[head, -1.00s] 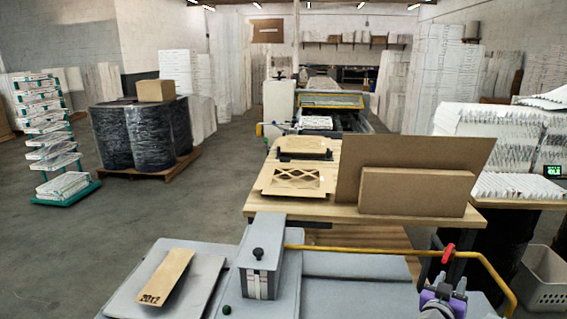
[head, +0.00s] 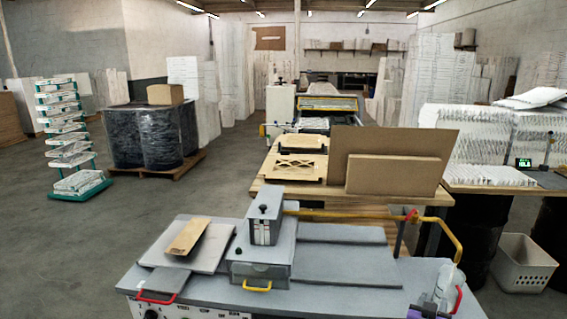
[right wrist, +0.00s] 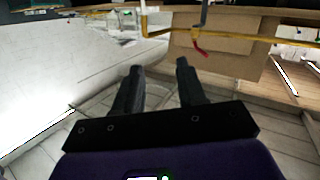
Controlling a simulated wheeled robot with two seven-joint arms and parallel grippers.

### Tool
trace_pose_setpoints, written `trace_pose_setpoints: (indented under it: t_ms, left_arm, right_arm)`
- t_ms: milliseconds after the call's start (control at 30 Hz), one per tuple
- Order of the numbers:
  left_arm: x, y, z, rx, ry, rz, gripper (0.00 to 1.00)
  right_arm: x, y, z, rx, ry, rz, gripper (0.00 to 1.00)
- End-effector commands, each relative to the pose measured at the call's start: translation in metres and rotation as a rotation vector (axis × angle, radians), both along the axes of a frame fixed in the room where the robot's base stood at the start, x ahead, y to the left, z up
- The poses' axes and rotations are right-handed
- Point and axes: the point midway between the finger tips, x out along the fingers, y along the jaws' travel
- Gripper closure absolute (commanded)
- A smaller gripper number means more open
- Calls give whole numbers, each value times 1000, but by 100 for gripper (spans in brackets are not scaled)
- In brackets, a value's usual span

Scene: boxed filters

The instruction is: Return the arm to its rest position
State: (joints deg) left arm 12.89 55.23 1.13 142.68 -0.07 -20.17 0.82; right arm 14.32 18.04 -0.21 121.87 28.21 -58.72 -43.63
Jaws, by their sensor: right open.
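My right gripper (head: 445,280) is at the lower right of the head view, partly cut off by the bottom edge, beside the right end of the grey machine (head: 345,270). In the right wrist view its two dark fingers (right wrist: 155,75) stand apart with nothing between them. Floor shows beyond the gap. My left gripper is not in view.
A yellow rail (head: 350,214) and its red-handled post (head: 404,230) stand close to my right gripper. A wooden table (head: 290,198) with cardboard pieces (head: 394,176) is behind. A grey basket (head: 523,263) is on the floor at right. Open floor lies left.

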Motion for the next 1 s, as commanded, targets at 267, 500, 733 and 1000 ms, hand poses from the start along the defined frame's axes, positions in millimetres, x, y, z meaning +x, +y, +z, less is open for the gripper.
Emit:
trace_pose_setpoints:
  t_ms: [267, 500, 733, 1000]
  left_arm:
    - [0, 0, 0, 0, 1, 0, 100]
    - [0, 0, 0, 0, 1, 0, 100]
    - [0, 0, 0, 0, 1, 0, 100]
    - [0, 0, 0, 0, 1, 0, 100]
  right_arm:
    - [3, 64, -102, 190, 170, 178, 60]
    - [-46, 163, -234, 494, 466, 363, 60]
    - [-154, 256, -330, 809, 831, 455, 60]
    - [-258, 311, -365, 1016, 1139, 454, 60]
